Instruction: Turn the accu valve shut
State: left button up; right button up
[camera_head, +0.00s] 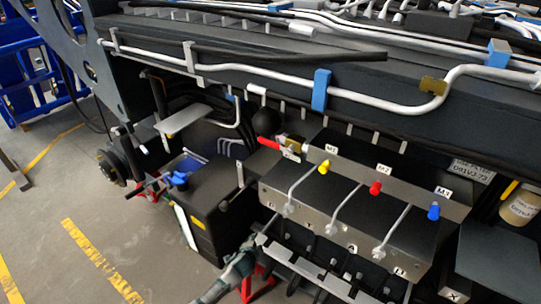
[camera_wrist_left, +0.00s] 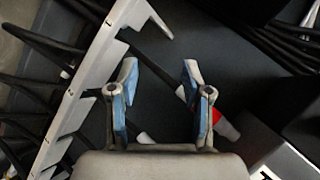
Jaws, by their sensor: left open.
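A valve with a red lever (camera_head: 268,143) and a brass-coloured body (camera_head: 291,142) sits at the left end of the grey valve block; I take it for the accu valve. Its lever points to the upper left. My left gripper (camera_head: 246,251) is low in the head view, below and left of the block and well apart from the lever. In the left wrist view the left gripper (camera_wrist_left: 157,78) has its blue-padded fingers spread with nothing between them. A red part (camera_wrist_left: 218,116) shows partly behind the right finger there; I cannot tell what it is. My right gripper is out of view.
The valve block carries yellow (camera_head: 324,167), red (camera_head: 376,188) and blue (camera_head: 434,212) caps. A slotted grey rail (camera_head: 300,262) with hoses runs below it. A black box (camera_head: 215,200) stands left. A white pipe (camera_head: 270,76) crosses above.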

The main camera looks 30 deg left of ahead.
aim_at(266, 144)
pick_arm(q)
jog(key=w+r+t, duration=0.1)
jog(key=r, duration=0.6)
jog(key=w+r+m+t, duration=0.1)
jog(key=r, duration=0.6)
jog(key=w+r+m+t+y, duration=0.1)
jog(key=r, duration=0.6)
jog(key=shift+d+r+p, duration=0.1)
jog(key=shift+d+p, duration=0.05)
jog(key=shift+p, duration=0.15)
jog(key=s+d+r+m+t+y, duration=0.1)
jog(key=s+r+t, duration=0.15)
jog(key=r, duration=0.75)
jog(key=s+d+r+m+t, duration=0.1)
jog(key=s+r+m+t, duration=0.15)
jog(key=r, duration=0.75)
jog(key=shift+n+g, duration=0.45)
jog(key=shift+g, duration=0.05)
jog(key=p+x, duration=0.3)
jog(key=x, duration=1.3)
jog(key=shift+w+d, duration=0.1)
jog(key=shift+w, duration=0.2)
grip_shut()
